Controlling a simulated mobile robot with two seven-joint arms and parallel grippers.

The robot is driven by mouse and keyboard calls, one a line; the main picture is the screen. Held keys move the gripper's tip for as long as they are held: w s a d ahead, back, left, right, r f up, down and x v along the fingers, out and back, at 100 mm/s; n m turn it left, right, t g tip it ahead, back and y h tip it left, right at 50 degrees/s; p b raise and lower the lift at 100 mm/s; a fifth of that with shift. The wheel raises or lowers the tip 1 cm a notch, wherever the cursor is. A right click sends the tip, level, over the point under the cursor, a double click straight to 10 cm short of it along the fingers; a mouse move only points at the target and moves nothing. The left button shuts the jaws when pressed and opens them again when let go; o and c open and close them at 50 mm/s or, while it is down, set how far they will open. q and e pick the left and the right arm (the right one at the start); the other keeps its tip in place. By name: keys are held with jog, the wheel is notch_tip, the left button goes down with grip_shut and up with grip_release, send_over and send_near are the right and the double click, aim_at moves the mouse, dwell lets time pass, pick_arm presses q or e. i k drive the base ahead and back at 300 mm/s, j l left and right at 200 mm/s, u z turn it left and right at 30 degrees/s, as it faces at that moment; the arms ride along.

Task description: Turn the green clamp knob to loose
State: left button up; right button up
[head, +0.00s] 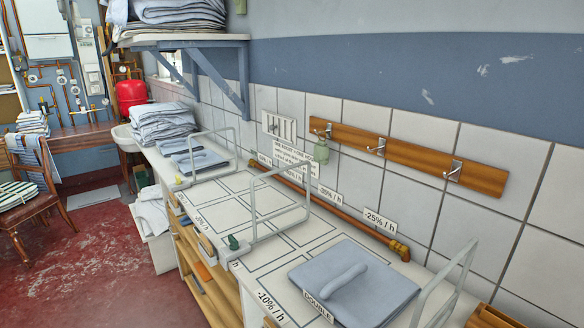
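A small dark green knob (234,242) sits at the front edge of the white counter, by the foot of a pale wire frame (282,203) that stands upright. It is small in the view, and I cannot tell whether it is tight or loose. Neither of my grippers shows in the head view.
The white counter (225,206) runs along the tiled wall, with marked outlines and percent labels. A folded cloth labelled DOUBLE (395,287) lies at the near end. Another wire frame (443,288) stands at the right. Open red floor (95,265) lies left of the counter.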

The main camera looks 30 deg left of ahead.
aim_at(234, 246)
jog(key=u, duration=1.5)
jog(key=i+j, duration=0.55)
jog(key=j, duration=0.2)
jog(key=i+j+z, duration=0.1)
jog(key=i+j, duration=0.2)
jog(key=j, duration=0.1)
